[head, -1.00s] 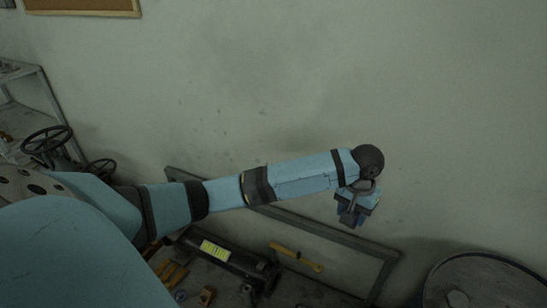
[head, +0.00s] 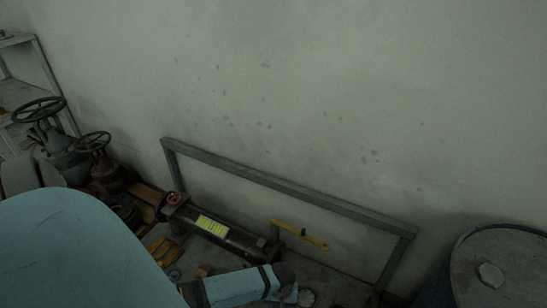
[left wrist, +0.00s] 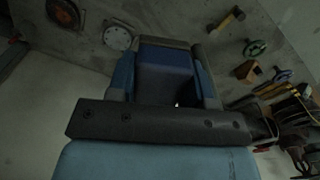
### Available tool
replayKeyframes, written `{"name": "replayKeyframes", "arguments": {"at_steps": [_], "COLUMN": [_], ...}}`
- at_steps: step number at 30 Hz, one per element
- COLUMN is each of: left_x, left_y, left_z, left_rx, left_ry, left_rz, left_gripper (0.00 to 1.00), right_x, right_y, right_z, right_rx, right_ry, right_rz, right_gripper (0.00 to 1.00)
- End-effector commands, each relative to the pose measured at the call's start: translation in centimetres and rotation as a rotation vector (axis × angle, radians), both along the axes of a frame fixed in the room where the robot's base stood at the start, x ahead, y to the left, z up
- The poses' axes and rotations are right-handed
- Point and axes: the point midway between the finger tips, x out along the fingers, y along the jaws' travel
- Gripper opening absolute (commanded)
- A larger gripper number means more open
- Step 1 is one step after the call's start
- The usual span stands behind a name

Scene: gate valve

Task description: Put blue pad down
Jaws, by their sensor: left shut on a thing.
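My left gripper (left wrist: 165,48) shows in the left wrist view with its two fingers on either side of a dark blue flat piece, which looks like the blue pad (left wrist: 165,75). The gripper is shut on it. In the head view my left arm comes in low at the bottom edge, and only a small bluish part of the gripper (head: 288,295) shows; the pad cannot be made out there. My right gripper is not in view.
A black cylinder with a yellow label (head: 213,227) lies by a grey frame (head: 290,187) against the wall. Near it are a yellow tool (head: 300,234) and valves with handwheels (head: 38,110). A drum (head: 500,255) stands at right. A hammer (left wrist: 226,20) lies on the floor.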

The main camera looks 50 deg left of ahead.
Motion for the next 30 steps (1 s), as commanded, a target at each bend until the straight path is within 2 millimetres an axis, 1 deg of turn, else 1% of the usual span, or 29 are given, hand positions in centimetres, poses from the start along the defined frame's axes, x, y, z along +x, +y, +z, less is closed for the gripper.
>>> {"name": "replayKeyframes", "arguments": {"at_steps": [1,3,5,8,11,12,17,18,21,25,30], "left_x": [-0.9,-1.7,-2.1,-2.3,-2.3,-2.3,-2.3,-2.3,-2.3,-2.3,-2.3], "left_y": [0.2,0.5,0.6,0.7,0.7,0.7,0.7,0.7,0.7,0.7,0.6], "left_z": [-1.3,-2.1,-2.7,-4.2,-6.7,-7.9,-12.3,-13.4,-15.8,-17.8,-18.7], "left_rx": [-0.001,-0.001,-0.002,-0.001,0.000,0.000,0.001,0.000,0.001,0.000,-0.002], "left_ry": [0.002,0.002,-0.001,-0.001,0.000,0.000,-0.001,0.000,-0.001,-0.001,-0.001], "left_rz": [0.010,0.019,0.024,0.026,0.027,0.026,0.026,0.026,0.026,0.025,0.025], "left_gripper": [0.28,0.28,0.28,0.28,0.28,0.28,0.28,0.28,0.28,0.28,0.28], "right_x": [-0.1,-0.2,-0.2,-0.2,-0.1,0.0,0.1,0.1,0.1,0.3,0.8], "right_y": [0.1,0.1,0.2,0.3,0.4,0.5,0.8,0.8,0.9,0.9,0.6], "right_z": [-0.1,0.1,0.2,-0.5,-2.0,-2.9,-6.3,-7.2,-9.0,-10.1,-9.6], "right_rx": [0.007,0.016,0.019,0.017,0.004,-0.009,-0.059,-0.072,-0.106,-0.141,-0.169], "right_ry": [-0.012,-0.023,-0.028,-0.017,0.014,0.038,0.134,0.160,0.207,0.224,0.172], "right_rz": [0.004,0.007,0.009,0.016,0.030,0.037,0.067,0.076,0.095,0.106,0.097], "right_gripper": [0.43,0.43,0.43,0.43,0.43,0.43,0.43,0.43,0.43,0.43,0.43]}}
